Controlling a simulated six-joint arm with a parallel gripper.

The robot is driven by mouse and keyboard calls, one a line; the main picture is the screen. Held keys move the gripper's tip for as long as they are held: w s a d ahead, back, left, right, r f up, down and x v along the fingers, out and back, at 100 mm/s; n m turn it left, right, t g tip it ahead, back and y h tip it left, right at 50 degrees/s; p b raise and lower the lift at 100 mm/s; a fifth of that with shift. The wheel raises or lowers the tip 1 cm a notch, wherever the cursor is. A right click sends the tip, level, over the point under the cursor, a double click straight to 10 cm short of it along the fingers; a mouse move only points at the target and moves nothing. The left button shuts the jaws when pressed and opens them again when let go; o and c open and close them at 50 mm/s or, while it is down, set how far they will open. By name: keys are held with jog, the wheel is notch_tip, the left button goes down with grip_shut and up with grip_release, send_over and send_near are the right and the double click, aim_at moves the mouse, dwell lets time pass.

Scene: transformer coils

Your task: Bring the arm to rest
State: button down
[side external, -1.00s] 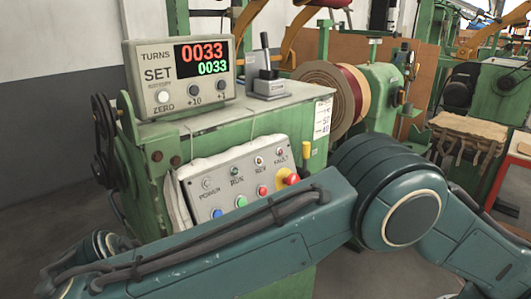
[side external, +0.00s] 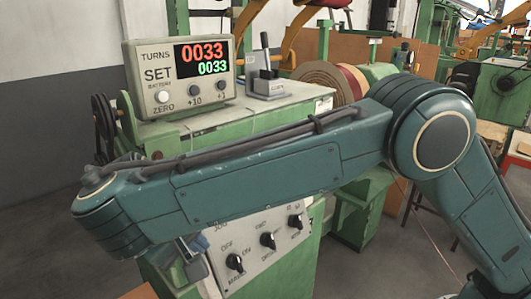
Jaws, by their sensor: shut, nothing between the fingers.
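My teal arm crosses the picture from the right, its forearm (side external: 290,180) lying in front of the green winding machine. The forearm ends in a rounded wrist joint (side external: 110,220) at the left. Small blue-grey parts show below the forearm, in front of the machine's lower panel, but I cannot make out any fingers of my gripper there. The counter box (side external: 180,80) on the machine top reads 0033 in red and 0033 in green. Behind the forearm, at the right end of the machine, a wound coil (side external: 325,80) with tan and dark red bands is partly hidden.
The machine's lower panel (side external: 265,250) with black knobs shows below the forearm. A grey lever unit (side external: 265,80) stands on the machine top. Black pulleys (side external: 102,125) stand at its left end. Grey floor is open at the far left.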

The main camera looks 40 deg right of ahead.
jog(key=s+d+r+y, duration=0.1)
jog(key=s+d+r, duration=0.1)
jog(key=d+r, duration=0.65)
jog(key=s+d+r+y, duration=0.1)
jog(key=d+r+y, duration=0.15)
jog(key=d, duration=1.15)
jog(key=s+d+f+t+y, duration=0.1)
jog(key=s+d+f, duration=0.1)
jog(key=s, duration=0.7)
jog(key=s+d+f+m+t, duration=0.1)
jog(key=s+d, duration=0.4)
jog(key=s, duration=0.5)
jog(key=shift+f+t+y, duration=0.35)
jog(key=shift+f+t, duration=0.05)
jog(key=shift+f, duration=0.15)
